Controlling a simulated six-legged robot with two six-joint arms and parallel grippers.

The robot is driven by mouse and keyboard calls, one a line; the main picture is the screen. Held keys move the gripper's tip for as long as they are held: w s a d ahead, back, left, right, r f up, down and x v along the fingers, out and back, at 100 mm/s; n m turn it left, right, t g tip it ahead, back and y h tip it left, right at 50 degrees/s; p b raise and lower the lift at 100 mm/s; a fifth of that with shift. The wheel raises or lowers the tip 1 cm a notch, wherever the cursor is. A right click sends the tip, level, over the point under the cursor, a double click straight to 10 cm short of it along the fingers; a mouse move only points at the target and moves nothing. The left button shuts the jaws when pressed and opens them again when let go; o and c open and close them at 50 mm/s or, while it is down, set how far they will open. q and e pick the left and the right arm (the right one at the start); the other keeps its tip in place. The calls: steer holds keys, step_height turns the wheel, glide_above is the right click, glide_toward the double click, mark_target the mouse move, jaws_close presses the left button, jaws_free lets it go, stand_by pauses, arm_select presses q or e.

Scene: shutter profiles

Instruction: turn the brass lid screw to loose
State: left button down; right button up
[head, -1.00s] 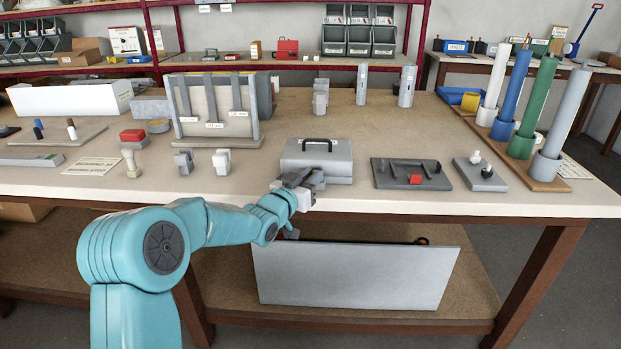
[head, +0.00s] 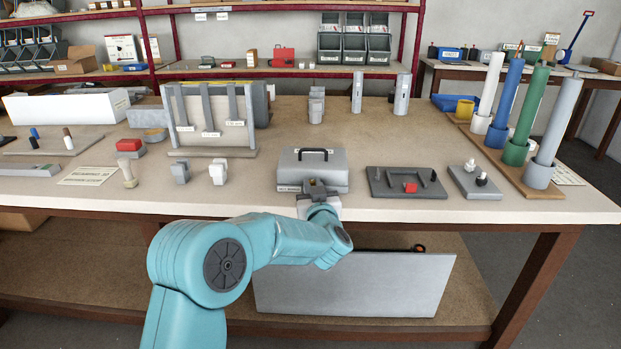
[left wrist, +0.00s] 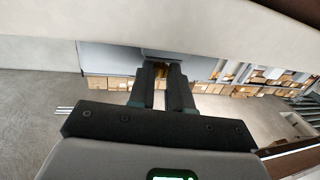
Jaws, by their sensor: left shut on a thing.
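A grey box (head: 313,160) with a black handle on its lid stands near the front edge of the bench. My left gripper (head: 314,186) is at the box's front face, with its arm coming in from below. In the left wrist view the two dark fingers (left wrist: 160,74) are shut on a small brass piece (left wrist: 161,67), the lid screw. Most of the screw is hidden between the fingers, and its turn angle cannot be told. In the head view the gripper hides the screw. My right gripper is not in view.
A dark tray with a red block (head: 410,187) and a small plate with knobs (head: 475,182) lie right of the box. Tall coloured tubes (head: 527,112) stand at the right.

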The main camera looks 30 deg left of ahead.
arm_select(q)
steer(key=shift+w+d+r+n+g+y+p, duration=0.1)
steer(key=shift+w+d+n+g+y+p, duration=0.05)
steer(key=shift+n+g+y+p, duration=0.75)
steer(key=shift+w+d+n+g+y+p, duration=0.15)
steer(key=shift+n+g+y+p, duration=0.5)
steer(key=shift+g, duration=0.35)
steer(key=c, duration=1.3)
jaws_free()
steer(key=shift+c, duration=0.2)
steer(key=v, duration=1.6)
steer(key=shift+d, duration=0.2)
steer(key=shift+w, duration=0.1)
